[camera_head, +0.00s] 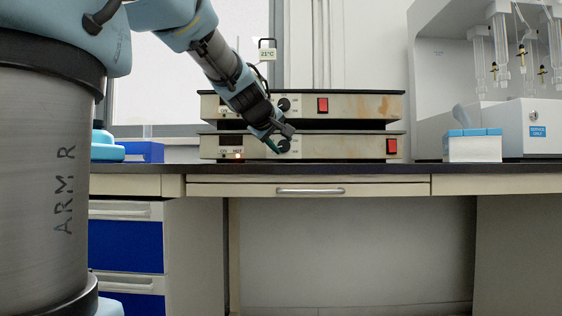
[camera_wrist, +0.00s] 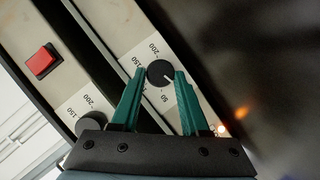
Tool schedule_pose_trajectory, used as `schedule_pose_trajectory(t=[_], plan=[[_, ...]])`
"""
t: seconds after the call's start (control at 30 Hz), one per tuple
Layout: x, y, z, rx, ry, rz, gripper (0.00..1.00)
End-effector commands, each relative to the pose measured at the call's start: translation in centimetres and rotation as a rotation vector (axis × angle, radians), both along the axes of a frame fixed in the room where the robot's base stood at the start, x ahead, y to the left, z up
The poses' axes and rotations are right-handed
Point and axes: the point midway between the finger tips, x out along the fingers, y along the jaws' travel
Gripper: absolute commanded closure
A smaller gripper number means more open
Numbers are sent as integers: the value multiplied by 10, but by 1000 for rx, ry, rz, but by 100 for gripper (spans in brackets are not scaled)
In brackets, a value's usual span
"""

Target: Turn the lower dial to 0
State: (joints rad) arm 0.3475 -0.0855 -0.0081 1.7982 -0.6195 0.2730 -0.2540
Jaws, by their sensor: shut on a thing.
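The lower dial (camera_wrist: 160,73) is a round black knob with a white pointer line on the lower unit's pale panel. In the wrist view its pointer aims toward the lower right. Printed marks 200, 150 and 50 show around it; I cannot see the 0 mark. My gripper (camera_wrist: 160,82) has green fingertips on either side of the dial and is shut on it. In the head view my gripper (camera_head: 277,143) reaches down to the lower unit (camera_head: 340,148) from the upper left and partly covers the dial (camera_head: 285,146).
The upper unit (camera_head: 365,105) sits just above, with its own dial (camera_head: 283,104) and red switch (camera_head: 322,104). The lower unit has a red switch (camera_head: 391,146) at right. A HOT light (camera_head: 238,155) glows orange. A white box (camera_head: 472,147) stands right; bare counter lies between.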

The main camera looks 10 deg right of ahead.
Motion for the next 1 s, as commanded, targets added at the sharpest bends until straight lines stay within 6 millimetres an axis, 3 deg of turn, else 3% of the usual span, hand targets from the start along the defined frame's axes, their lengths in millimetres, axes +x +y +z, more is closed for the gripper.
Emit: schedule_pose_trajectory(t=[0.03,0.5,1.0], plan=[[1,2,-8,-24,0,4,100],[2,3,-6,-219,39,3,100],[2,5,-3,-297,55,6,100]])
